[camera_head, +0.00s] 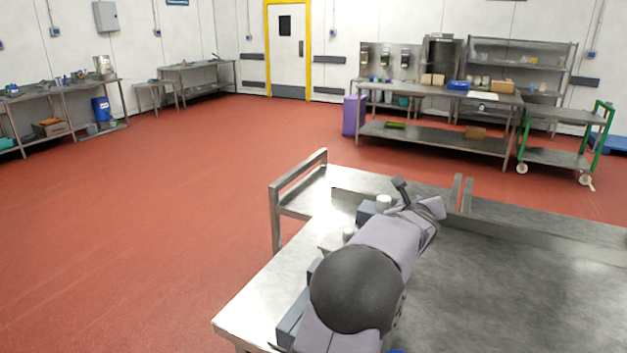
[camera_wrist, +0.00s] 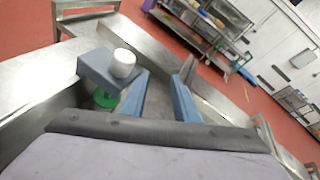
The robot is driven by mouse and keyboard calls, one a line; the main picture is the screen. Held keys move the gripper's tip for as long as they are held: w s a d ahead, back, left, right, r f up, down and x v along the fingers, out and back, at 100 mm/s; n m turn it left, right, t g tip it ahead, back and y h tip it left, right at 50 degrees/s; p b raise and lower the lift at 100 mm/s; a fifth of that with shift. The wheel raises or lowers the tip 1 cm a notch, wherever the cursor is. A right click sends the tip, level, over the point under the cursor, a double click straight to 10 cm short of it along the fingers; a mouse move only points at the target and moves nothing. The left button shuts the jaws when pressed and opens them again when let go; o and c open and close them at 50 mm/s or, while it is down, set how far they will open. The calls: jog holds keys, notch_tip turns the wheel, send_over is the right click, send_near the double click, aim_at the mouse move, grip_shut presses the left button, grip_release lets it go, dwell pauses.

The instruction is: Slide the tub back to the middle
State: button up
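A short white cylinder, which looks like the tub (camera_wrist: 123,63), shows in the wrist view at upper left, against a blue-grey block (camera_wrist: 98,70). A white cylinder (camera_head: 384,202) beside a blue-grey block (camera_head: 366,212) also shows in the head view, just beyond my arm. My gripper (camera_wrist: 164,78) has its two blue fingers spread apart with nothing between them. The white cylinder is to the left of the fingers, outside them. In the head view my arm hides much of the table around the gripper.
The steel table (camera_head: 255,300) has a raised back edge with a slot between two upright plates (camera_head: 462,194). A green round thing (camera_wrist: 105,98) lies below the block in the wrist view. A second white piece (camera_head: 348,235) stands beside my arm. The table's right side is bare.

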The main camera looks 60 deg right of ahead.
jog(key=w+a+r+n+t+y+p, duration=0.2)
jog(key=w+a+n, duration=0.3)
jog(key=w, duration=0.6)
jog(key=w+a+r+n+t+y+p, duration=0.2)
jog(key=w+a, duration=0.4)
jog(key=w, duration=0.5)
jog(key=shift+a+r+n+t+p, duration=0.4)
jog(key=shift+r+n+t+p, duration=0.15)
jog(key=shift+n+p, duration=0.75)
